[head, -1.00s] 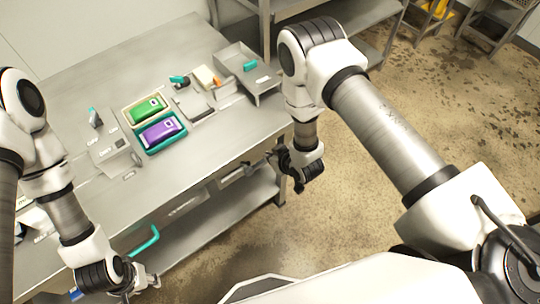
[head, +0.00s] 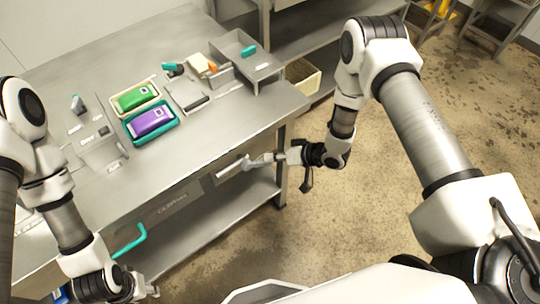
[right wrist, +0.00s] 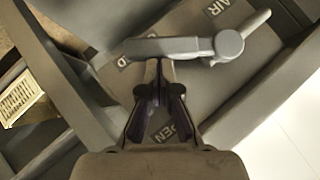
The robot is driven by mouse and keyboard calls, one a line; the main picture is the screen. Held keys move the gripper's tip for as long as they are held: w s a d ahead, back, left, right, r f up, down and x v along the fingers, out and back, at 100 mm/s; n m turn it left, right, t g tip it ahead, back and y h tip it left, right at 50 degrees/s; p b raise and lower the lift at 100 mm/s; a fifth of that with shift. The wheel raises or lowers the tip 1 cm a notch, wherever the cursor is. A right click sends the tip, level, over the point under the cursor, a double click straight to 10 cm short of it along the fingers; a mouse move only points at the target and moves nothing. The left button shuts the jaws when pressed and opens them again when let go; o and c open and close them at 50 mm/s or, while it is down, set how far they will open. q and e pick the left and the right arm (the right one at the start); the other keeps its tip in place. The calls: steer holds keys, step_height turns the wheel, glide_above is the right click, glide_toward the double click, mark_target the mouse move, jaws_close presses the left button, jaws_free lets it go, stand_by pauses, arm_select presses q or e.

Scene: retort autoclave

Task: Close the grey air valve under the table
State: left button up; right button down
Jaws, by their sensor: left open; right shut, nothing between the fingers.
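The grey air valve (right wrist: 228,44) sits on a dark plate marked AIR under the table's front edge. In the right wrist view its lever (right wrist: 150,48) points left from the round hub, with the letter D by its end. In the head view the valve (head: 262,160) is small, just left of my right gripper (head: 284,158). In the right wrist view my right gripper (right wrist: 160,70) is shut, with its fingertips at the lever's lower edge. Contact is hard to tell. Part of the word OPEN shows between the fingers. My left gripper (head: 150,293) is open and empty at the lower left.
The table (head: 215,125) carries a green pouch (head: 137,98) and a purple pouch (head: 152,121) in trays, with a grey bin (head: 262,66) at the back. A teal handle (head: 132,241) is under the table's front. A lower shelf (head: 245,195) lies below.

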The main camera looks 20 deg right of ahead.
arm_select(q)
step_height(320, 180, down, 14)
steer(key=b, duration=1.3)
steer(key=shift+f, duration=0.2)
arm_select(e)
steer(key=s+a+f+m+y, duration=0.1)
steer(key=a+f+m+y, duration=0.3)
steer(key=f+m+y, duration=0.1)
steer(key=shift+s+f+t+y, duration=0.25)
steer(key=shift+f+y, duration=0.25)
steer(key=shift+y, duration=0.5)
steer(key=shift+a, duration=0.15)
arm_select(q)
steer(key=shift+d, duration=0.1)
